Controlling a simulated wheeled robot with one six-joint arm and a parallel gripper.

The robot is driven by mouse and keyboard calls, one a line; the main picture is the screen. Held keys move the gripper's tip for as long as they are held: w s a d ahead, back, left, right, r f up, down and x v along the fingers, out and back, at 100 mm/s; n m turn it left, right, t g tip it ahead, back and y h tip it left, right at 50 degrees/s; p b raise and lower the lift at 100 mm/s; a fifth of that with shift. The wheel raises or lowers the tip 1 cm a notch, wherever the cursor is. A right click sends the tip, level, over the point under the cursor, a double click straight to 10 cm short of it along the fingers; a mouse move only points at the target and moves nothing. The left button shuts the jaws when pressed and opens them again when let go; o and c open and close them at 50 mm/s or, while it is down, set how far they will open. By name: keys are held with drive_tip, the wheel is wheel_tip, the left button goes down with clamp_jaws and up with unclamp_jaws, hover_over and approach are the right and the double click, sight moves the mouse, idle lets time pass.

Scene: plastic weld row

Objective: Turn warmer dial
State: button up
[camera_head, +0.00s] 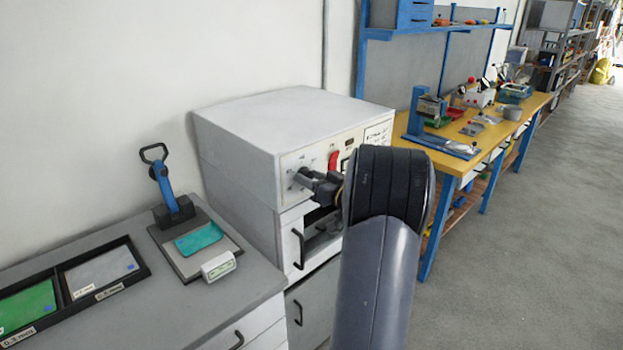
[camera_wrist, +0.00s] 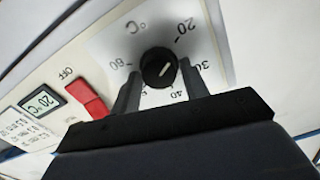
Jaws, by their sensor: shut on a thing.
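The warmer is a white box-like unit (camera_head: 285,115) on a white cabinet with drawers.
A red switch (camera_wrist: 86,98) marked OFF and a small display (camera_wrist: 41,102) reading 20 °C sit beside the dial. A grey counter (camera_head: 150,300) with a blue-handled tool (camera_head: 165,185) stands at left. A yellow workbench (camera_head: 470,140) stands at right. The grey floor (camera_head: 540,230) is clear.

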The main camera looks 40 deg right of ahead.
drive_tip(key=shift+c, duration=1.3)
drive_tip(key=shift+f+m+b, duration=0.15)
drive_tip(key=shift+m+b, duration=0.15)
drive_tip(key=shift+b, duration=0.45)
drive_tip(key=m, duration=3.5)
drive_tip(key=shift+f, duration=0.15)
drive_tip(key=shift+f+p, duration=0.1)
drive_tip(key=shift+p, duration=0.2)
